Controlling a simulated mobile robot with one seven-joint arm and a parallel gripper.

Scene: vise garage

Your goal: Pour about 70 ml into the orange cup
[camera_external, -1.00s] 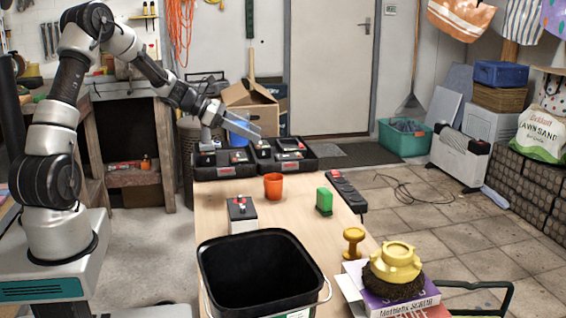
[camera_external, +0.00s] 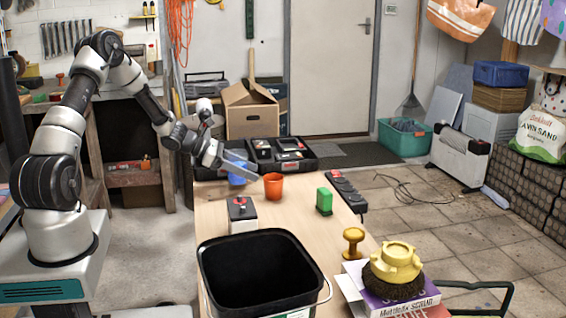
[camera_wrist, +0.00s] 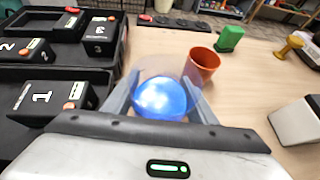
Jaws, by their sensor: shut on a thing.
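The orange cup (camera_external: 273,187) stands upright on the wooden table. It also shows in the wrist view (camera_wrist: 202,62), just beyond and to the right of my fingers. My gripper (camera_external: 243,168) is shut on a clear container (camera_external: 237,175) with blue liquid, held to the left of the orange cup. In the wrist view, the blue liquid (camera_wrist: 160,98) shows between the two fingers, and the clear wall (camera_wrist: 160,67) is faint. I cannot tell how full the orange cup is or whether the container touches it.
Black trays with numbered battery boxes (camera_wrist: 97,37) lie at the table's far end. A green block (camera_external: 324,201), a yellow knob-shaped thing (camera_external: 353,241), a grey-black box (camera_external: 242,213) and a black bucket (camera_external: 215,262) are nearer. Bare tabletop lies around the orange cup.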

